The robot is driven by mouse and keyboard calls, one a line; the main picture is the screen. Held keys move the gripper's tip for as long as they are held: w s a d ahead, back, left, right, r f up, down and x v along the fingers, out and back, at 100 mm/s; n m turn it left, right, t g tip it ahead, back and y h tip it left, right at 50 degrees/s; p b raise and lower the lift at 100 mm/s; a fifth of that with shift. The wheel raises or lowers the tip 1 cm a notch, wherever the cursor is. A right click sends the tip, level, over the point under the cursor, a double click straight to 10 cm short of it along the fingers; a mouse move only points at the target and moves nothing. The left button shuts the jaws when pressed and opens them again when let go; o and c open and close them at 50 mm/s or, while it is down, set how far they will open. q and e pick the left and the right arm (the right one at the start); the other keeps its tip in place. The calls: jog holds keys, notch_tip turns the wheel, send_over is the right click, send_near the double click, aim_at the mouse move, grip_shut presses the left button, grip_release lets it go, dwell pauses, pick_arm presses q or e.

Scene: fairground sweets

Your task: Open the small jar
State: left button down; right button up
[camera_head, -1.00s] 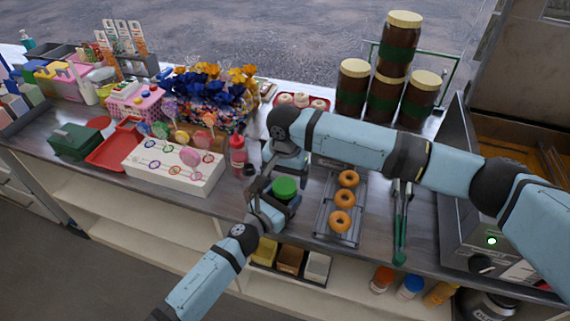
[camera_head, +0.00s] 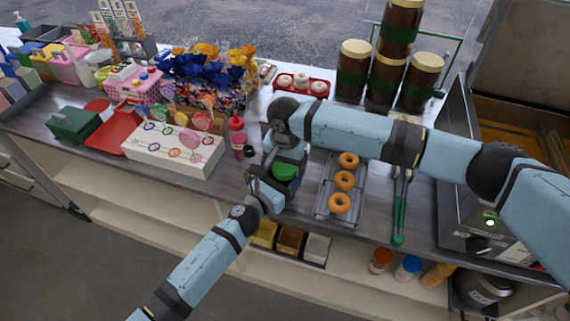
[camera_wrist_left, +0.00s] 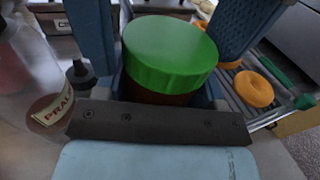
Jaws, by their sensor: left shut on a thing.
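The small jar has a green lid (camera_head: 285,171) and a brown body (camera_wrist_left: 160,93). It stands upright near the counter's front edge, left of the doughnut rack. The lid is on the jar and fills the middle of the left wrist view. My left gripper (camera_head: 272,183) comes in from the front left and is shut on the jar's body, below the lid. My right gripper (camera_head: 285,151) points down just above and behind the lid in the head view. Its fingertips are hard to make out, so its opening and any contact with the lid cannot be told.
A rack of doughnuts (camera_head: 343,184) stands close to the jar's right, with green-handled tongs (camera_head: 399,210) beyond. A red bottle (camera_head: 237,137) and a white lollipop stand (camera_head: 173,155) are to the left. Large brown jars (camera_head: 388,76) are stacked behind my right arm.

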jog(key=shift+o, duration=0.4)
jog(key=shift+r, duration=0.1)
notch_tip(320, 180, up, 4)
jog(key=shift+r, duration=0.15)
jog(key=shift+s+a+r, duration=0.1)
jog(key=shift+a+r, duration=0.25)
jog(key=shift+r, duration=0.1)
jog(key=shift+a+r, duration=0.1)
jog(key=shift+r, duration=0.75)
jog(key=shift+d+r, duration=0.3)
jog(key=shift+d+f, duration=0.1)
jog(key=shift+f, duration=3.75)
